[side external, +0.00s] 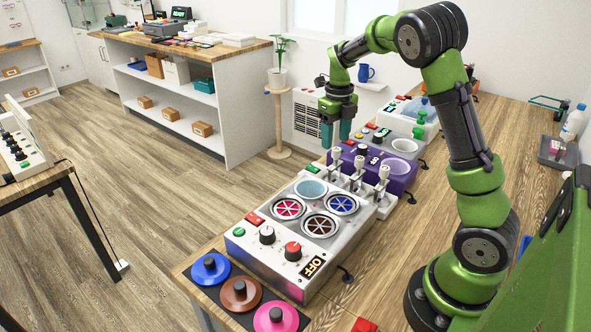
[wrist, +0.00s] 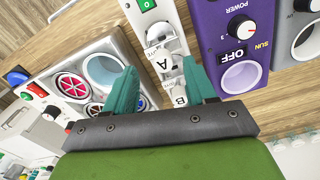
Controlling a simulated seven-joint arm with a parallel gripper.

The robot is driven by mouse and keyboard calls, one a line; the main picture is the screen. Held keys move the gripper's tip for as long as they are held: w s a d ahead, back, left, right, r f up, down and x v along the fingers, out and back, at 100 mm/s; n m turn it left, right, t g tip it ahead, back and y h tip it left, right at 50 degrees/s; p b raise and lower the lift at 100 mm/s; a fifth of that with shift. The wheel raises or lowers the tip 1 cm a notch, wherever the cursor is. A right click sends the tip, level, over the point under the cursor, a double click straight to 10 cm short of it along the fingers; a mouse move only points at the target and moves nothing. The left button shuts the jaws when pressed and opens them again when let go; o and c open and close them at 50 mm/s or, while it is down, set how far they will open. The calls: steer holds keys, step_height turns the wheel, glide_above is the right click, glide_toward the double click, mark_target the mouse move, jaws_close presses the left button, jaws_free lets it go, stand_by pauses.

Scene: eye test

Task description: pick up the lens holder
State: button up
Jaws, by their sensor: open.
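No part is clearly marked as the lens holder, and I cannot tell which one it is. A white panel box (side external: 264,243) has several round wells; one is an empty pale blue cup (side external: 310,189), the others hold pink, brown and blue spoked discs. Blue (side external: 211,268), brown (side external: 240,295) and pink (side external: 276,318) discs with dark knobs lie in front of it. My gripper (side external: 336,136) is in the air above the row of devices.
A purple box (side external: 397,185) with a white cup and a grey box (side external: 407,149) stand behind the lever strip. The strip's upright levers (side external: 359,172) stick up close to my gripper. A bottle (side external: 573,124) stands at the right. Bare wood (side external: 455,318) shows near my base.

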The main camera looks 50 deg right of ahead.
mark_target(336, 149)
step_height(336, 149, down, 5)
steer(key=shift+s+d+f, duration=0.1)
steer(key=shift+s, duration=0.05)
steer(key=shift+c, duration=0.5)
jaws_close()
